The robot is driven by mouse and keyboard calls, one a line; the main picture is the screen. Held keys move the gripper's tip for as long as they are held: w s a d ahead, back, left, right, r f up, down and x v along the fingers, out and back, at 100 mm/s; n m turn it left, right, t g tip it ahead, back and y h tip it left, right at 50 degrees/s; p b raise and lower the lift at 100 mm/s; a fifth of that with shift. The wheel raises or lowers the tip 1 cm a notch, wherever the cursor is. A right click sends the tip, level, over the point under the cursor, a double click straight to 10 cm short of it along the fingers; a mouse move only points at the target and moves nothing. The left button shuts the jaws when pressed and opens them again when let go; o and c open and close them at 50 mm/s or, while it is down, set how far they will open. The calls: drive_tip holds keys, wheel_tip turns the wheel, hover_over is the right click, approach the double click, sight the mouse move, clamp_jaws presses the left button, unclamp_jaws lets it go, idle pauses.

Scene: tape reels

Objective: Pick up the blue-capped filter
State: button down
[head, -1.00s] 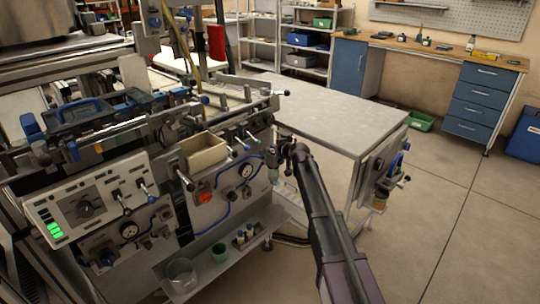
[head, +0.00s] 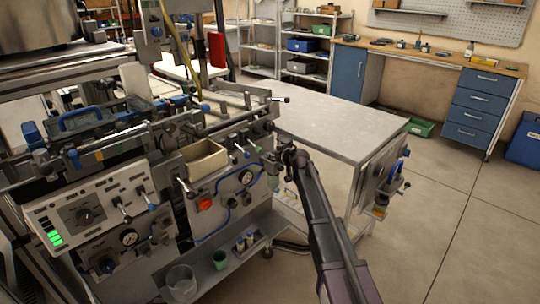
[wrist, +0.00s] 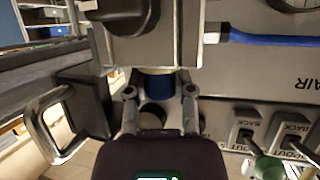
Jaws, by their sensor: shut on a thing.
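The blue-capped filter (wrist: 157,84) shows in the wrist view as a blue band below a grey metal block. My gripper (wrist: 160,93) has its two fingers on either side of it and is shut on it. The filter's upper end meets the block, and I cannot tell whether they are joined. In the head view my gripper (head: 277,158) is at the right end of the machine's front panel. The filter is hard to make out there, small and partly behind the gripper.
The machine (head: 100,205) with levers, gauges and hoses fills the left. A grey table (head: 325,112) stands behind my arm, with fittings (head: 383,185) on its right end. In the wrist view a metal handle (wrist: 45,125) and levers (wrist: 268,165) are close by. Floor at right is clear.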

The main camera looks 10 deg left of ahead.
drive_tip(key=shift+r+p, duration=4.6)
drive_tip(key=shift+r, duration=0.25)
